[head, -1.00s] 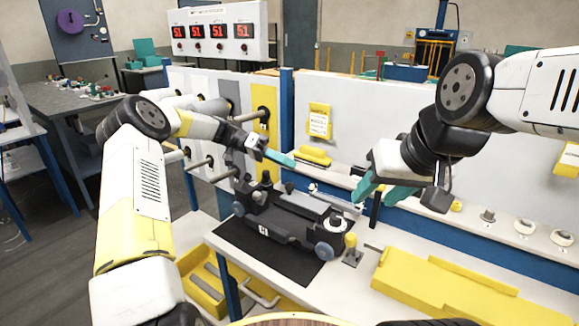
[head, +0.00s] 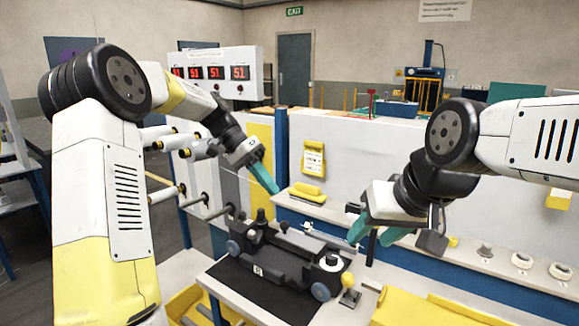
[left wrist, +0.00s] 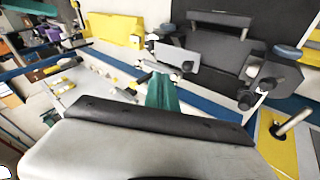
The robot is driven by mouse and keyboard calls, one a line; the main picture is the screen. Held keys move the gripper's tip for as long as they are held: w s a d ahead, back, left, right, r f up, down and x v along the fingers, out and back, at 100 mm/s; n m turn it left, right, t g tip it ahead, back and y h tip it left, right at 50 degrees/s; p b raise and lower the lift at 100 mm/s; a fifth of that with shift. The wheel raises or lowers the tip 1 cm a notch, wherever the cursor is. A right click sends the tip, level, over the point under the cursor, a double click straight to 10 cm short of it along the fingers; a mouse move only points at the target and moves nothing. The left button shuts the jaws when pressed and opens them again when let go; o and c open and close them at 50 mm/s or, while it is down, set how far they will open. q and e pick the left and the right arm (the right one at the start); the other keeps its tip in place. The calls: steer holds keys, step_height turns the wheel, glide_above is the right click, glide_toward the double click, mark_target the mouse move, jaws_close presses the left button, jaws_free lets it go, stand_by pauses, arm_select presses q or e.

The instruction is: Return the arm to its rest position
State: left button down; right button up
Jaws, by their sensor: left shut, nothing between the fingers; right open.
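My left gripper (head: 264,178) hangs above the back left part of the black machine, its teal fingers pressed together with nothing between them. Its closed fingers also show in the left wrist view (left wrist: 163,95), with the machine beyond them. My right gripper (head: 372,234) is on the right, its two teal fingers apart and empty, near the machine's right end. The black machine (head: 277,262) with blue knobs stands on a dark mat (head: 245,292) on the white table. Whether either gripper touches anything is hard to tell, but both look clear of the machine.
A white panel (head: 370,160) with a shelf stands behind the table. Rods and spools (head: 170,142) stick out at the left. A yellow-knobbed lever (head: 348,283) and a yellow tray (head: 425,308) lie at the right front. A display box (head: 215,75) stands behind.

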arm_select(q)
steer(key=s+a+r+n+t+y, duration=0.1)
steer(key=s+a+n+t, duration=0.1)
steer(key=s, duration=0.6)
steer(key=s+a+n+t+y, duration=0.2)
steer(key=s+a+n+t, duration=0.1)
steer(key=s, duration=0.6)
steer(key=s+a+r+n+t+y, duration=0.1)
steer(key=s+a+n+t+y, duration=0.1)
steer(key=s, duration=0.6)
steer(key=shift+s+a+r+n+t, duration=0.35)
steer(key=shift+a+n+t, duration=0.15)
steer(key=shift+a+t, duration=0.25)
